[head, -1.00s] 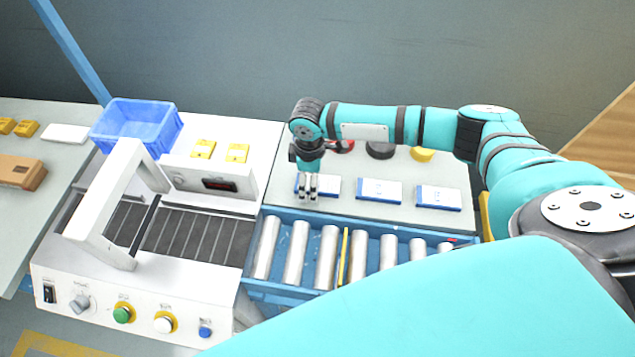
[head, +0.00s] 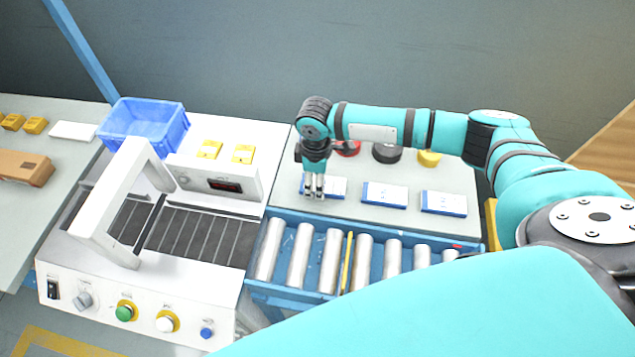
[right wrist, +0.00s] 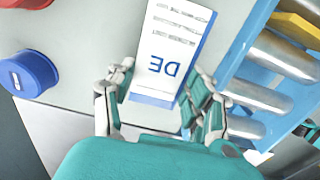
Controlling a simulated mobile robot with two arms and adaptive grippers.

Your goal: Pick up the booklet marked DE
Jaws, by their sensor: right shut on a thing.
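The booklet marked DE (right wrist: 172,52) is white with a blue edge, and its lettering shows upside down in the right wrist view. In the head view it is the leftmost of three booklets (head: 330,187) on the grey table. My right gripper (right wrist: 160,105) is shut on the booklet's near end, one finger on each side. In the head view my right gripper (head: 314,194) points down at the left end of that booklet. I cannot tell whether the booklet is clear of the table. My left gripper is not in view.
Two more booklets, a middle one (head: 385,195) and a right one (head: 444,203), lie to the right. A red round item (head: 349,149), a black one (head: 387,153) and a yellow one (head: 429,158) stand behind. A roller conveyor (head: 332,258) runs in front.

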